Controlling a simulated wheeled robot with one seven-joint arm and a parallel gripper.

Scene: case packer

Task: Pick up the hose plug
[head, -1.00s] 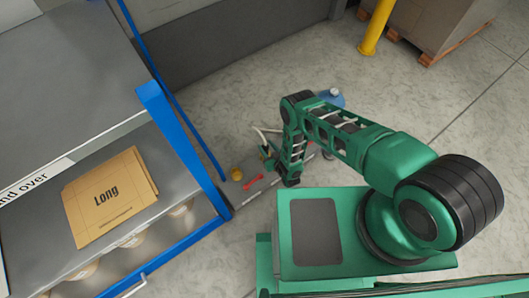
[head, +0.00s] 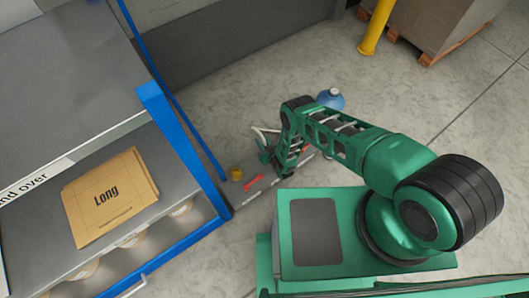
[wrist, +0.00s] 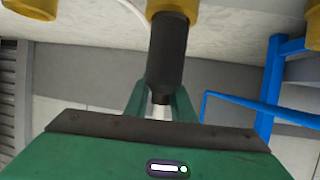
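The hose plug appears to be the dark cylinder (wrist: 168,55) in the wrist view. Its far end meets a yellow fitting (wrist: 172,8), and a short pale tip shows at its near end. The green fingers of my gripper (wrist: 161,97) stand on either side of its near end. The cylinder covers their tips, so I cannot tell whether they touch or grip it. In the head view my gripper (head: 268,156) is small and partly hidden by my arm, and the plug cannot be made out.
A grey panel (head: 243,198) carries a yellow fitting (head: 236,173) and a red part (head: 253,182). More yellow fittings (wrist: 32,8) show in the wrist view. A blue-framed rack (head: 190,150) with a "Long" carton (head: 110,196) stands left. A blue container (head: 330,97) is behind my arm.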

